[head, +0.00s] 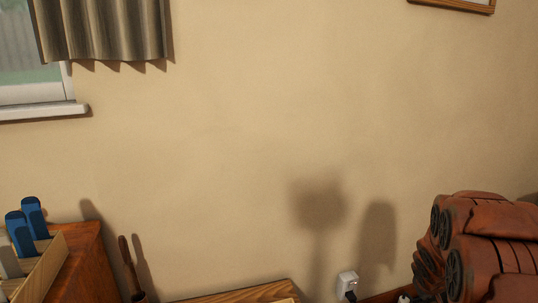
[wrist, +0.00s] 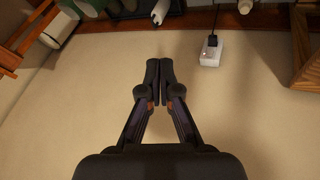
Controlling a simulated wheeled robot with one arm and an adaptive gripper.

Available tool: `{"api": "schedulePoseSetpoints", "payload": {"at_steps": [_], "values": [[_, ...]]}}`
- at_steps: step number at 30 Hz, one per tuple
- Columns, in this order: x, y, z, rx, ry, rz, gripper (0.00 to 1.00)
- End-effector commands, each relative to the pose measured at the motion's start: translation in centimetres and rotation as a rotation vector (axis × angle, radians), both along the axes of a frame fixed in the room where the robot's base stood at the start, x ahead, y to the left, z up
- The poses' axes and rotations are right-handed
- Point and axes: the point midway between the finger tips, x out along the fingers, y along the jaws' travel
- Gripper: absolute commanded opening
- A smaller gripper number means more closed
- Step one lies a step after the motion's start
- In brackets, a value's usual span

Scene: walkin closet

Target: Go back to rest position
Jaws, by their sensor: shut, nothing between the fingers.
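My gripper (wrist: 160,84) shows in the wrist view with its two dark fingers pressed together at the tips. Nothing is held between them. Behind it in that view is a plain beige wall. The gripper does not show in the head view, where shadows fall on the beige wall (head: 230,150).
In the head view a reddish-brown ribbed object (head: 490,245) stands at lower right. A wooden box with blue-topped items (head: 32,218) is at lower left. A white wall socket with a plug (head: 347,281) is low on the wall; it also shows in the wrist view (wrist: 211,52).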

Motion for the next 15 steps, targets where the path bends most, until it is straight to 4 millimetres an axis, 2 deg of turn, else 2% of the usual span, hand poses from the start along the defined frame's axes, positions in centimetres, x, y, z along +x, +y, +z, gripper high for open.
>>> {"api": "schedulePoseSetpoints", "payload": {"at_steps": [1, 3, 8, 15], "values": [[-0.8, 0.9, 2.6, -0.002, 0.011, -0.014, 0.0], [-2.3, 2.0, 4.9, 0.001, 0.036, -0.039, 0.0], [-5.9, 5.0, 9.4, 0.023, 0.094, -0.086, 0.0], [-12.4, 10.3, 15.3, 0.083, 0.193, -0.136, 0.0]]}}
